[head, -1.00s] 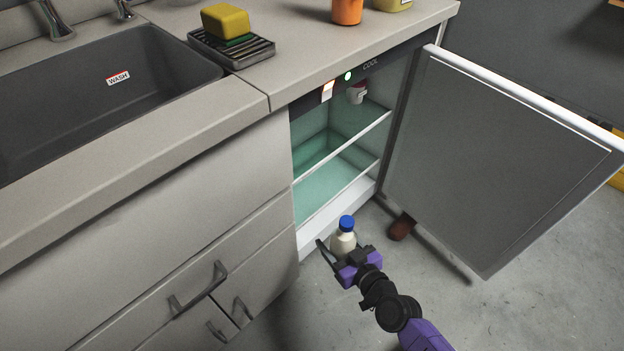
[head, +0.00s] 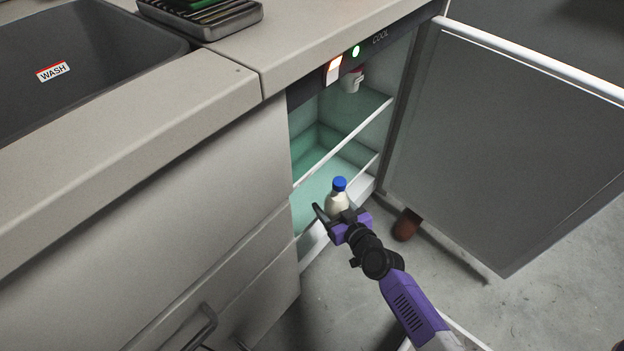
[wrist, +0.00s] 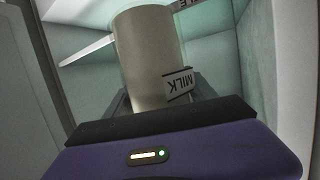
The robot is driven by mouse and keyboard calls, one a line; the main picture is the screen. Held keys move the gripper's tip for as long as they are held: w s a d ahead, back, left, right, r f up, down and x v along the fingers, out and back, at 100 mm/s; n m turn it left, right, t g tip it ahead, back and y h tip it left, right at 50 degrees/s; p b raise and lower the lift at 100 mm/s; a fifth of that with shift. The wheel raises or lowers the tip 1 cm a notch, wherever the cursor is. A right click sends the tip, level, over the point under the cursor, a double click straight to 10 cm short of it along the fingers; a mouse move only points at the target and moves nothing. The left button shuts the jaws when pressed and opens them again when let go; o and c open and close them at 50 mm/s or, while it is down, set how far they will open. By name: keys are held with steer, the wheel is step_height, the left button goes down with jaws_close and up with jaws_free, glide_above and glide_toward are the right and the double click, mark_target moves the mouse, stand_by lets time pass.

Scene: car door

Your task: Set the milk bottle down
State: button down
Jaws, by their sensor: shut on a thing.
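The milk bottle (head: 338,196) is cream-white with a blue cap, roughly upright. In the head view it shows at the opening of the small fridge (head: 318,180), in front of the lower compartment. My gripper (head: 334,216) is shut on the bottle. In the wrist view the bottle (wrist: 149,60) stands between the fingers with its "MILK" label showing, and the pale green fridge interior lies behind it. The bottle's base is hidden by my gripper, so I cannot tell whether it touches the fridge floor.
The fridge door (head: 500,140) stands open to the right. A white-edged shelf (head: 342,150) crosses the fridge above the bottle, and a white cup-like thing (head: 352,80) shows near the top. A reddish-brown object (head: 406,225) is on the floor under the door. Drawers (head: 215,240) flank the left.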

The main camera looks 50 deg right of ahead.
steer(key=w+d, duration=0.1)
steer(key=w, duration=0.2)
steer(key=w+d, duration=0.1)
steer(key=w, duration=0.1)
steer(key=w+d, duration=0.1)
steer(key=w, duration=0.2)
steer(key=shift+w+d+r, duration=0.1)
steer(key=shift+w+d, duration=0.1)
steer(key=shift+w, duration=0.1)
steer(key=shift+w+d+b, duration=0.25)
steer(key=shift+w, duration=0.35)
steer(key=shift+w+d+b, duration=0.2)
steer(key=shift+w+b, duration=0.05)
steer(key=shift+w, duration=0.35)
steer(key=shift+s+f+b, duration=0.2)
steer(key=shift+f+b, duration=0.3)
steer(key=shift+f, duration=0.3)
steer(key=shift+a+f, duration=0.1)
steer(key=shift+f, duration=0.05)
steer(key=shift+c, duration=1.5)
jaws_free()
